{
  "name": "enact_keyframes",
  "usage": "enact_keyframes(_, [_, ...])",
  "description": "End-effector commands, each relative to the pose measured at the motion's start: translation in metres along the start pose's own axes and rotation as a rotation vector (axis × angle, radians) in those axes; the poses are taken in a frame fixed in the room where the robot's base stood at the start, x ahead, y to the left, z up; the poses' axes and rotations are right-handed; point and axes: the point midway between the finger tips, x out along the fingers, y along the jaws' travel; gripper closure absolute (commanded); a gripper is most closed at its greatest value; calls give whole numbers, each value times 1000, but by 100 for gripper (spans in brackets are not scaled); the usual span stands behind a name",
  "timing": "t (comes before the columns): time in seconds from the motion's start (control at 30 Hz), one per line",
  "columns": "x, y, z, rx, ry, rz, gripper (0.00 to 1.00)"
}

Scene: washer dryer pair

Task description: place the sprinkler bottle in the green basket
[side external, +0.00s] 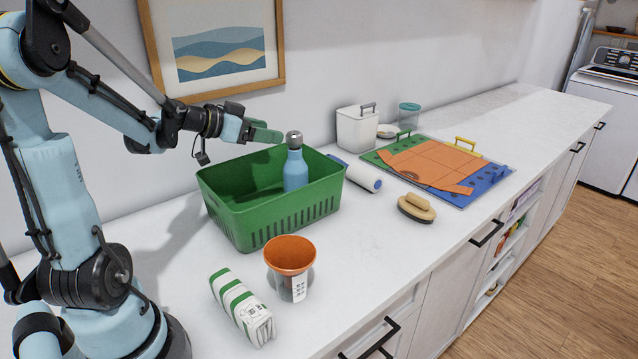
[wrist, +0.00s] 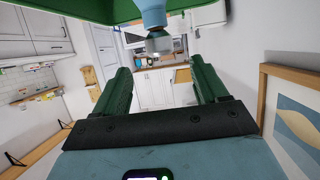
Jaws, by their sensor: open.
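The sprinkler bottle, a blue bottle with a silver cap (side external: 295,170), stands upright inside the green basket (side external: 290,222) in the side view. Its base is hidden by the basket's front wall. My gripper (side external: 274,134) is above the basket, level with the cap and just left of it. In the wrist view my gripper (wrist: 161,78) has its two green fingers wide apart with nothing between them. The bottle's cap (wrist: 160,43) shows just beyond the fingertips, apart from them. The basket's wall (wrist: 92,22) runs along the top of that view.
A framed picture (side external: 218,55) hangs on the wall behind.

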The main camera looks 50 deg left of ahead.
Motion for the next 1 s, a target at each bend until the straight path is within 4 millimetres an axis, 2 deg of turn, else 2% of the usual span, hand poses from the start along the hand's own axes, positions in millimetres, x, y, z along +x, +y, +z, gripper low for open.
enact_keyframes(0.17, [-14,0,0,0,-1,0,27])
enact_keyframes(0.27, [-13,11,0,-8,-22,17,27])
enact_keyframes(0.37, [-6,43,3,-32,-96,58,27])
enact_keyframes(0.5, [0,114,17,-75,-275,110,27])
enact_keyframes(0.6, [-7,160,32,-88,-399,106,27])
enact_keyframes(0.7, [-19,194,47,-84,-491,74,27])
enact_keyframes(0.83, [-35,222,62,-67,-548,15,27])
enact_keyframes(1.0, [-47,236,71,-50,-560,-42,27])
